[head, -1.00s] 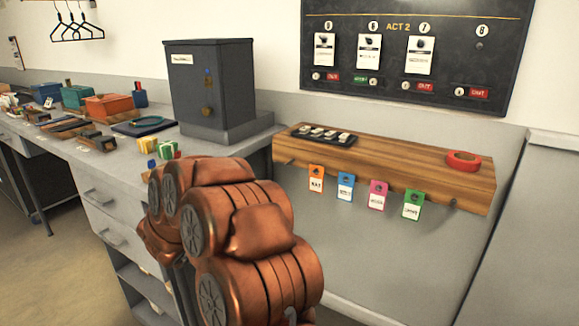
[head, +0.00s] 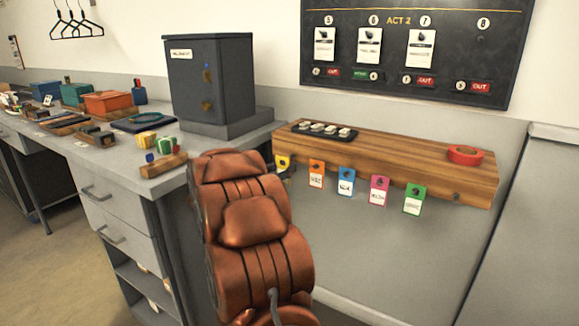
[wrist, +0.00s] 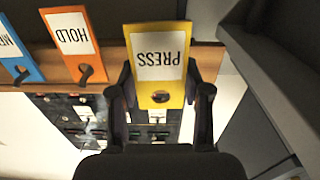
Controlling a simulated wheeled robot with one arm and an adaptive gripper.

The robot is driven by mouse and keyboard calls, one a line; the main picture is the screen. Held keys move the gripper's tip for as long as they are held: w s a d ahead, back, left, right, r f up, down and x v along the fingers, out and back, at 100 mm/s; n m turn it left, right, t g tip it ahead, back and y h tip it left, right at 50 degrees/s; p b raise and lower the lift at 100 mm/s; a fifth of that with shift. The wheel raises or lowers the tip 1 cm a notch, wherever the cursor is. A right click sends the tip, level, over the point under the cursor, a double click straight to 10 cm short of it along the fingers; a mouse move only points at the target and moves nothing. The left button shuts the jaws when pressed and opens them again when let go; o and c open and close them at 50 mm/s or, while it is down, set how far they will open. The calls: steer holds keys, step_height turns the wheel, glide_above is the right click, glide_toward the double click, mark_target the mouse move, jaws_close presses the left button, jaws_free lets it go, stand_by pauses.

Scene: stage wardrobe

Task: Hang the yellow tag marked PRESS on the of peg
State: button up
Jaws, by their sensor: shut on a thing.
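The yellow tag marked PRESS (wrist: 159,52) is upside down in the wrist view, between the two fingers of my gripper (wrist: 160,92). My gripper is shut on it. In the head view the yellow tag (head: 283,162) is at the left end of the wooden peg rack (head: 400,165), left of the orange tag (head: 316,174). The tag's dark hole shows in the wrist view; I cannot tell whether a peg passes through it. The leftmost peg is hidden behind the tag. The orange tag reads HOLD (wrist: 72,36) in the wrist view and hangs on its peg.
Blue (head: 346,182), pink (head: 379,191) and green (head: 413,199) tags hang along the rack. A bare peg (head: 455,197) is at its right end. Red tape (head: 465,155) lies on top. A dark cabinet (head: 210,85) stands on the counter to the left.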

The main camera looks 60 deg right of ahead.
mark_target(294, 160)
steer(key=d, duration=0.4)
steer(key=shift+a+f, duration=0.1)
steer(key=shift+f, duration=0.3)
steer(key=o, duration=0.8)
steer(key=shift+b, duration=0.45)
steer(key=shift+b, duration=0.3)
steer(key=a+p, duration=0.2)
steer(key=a, duration=0.5)
steer(key=shift+s+a+f, duration=0.25)
steer(key=shift+a, duration=0.15)
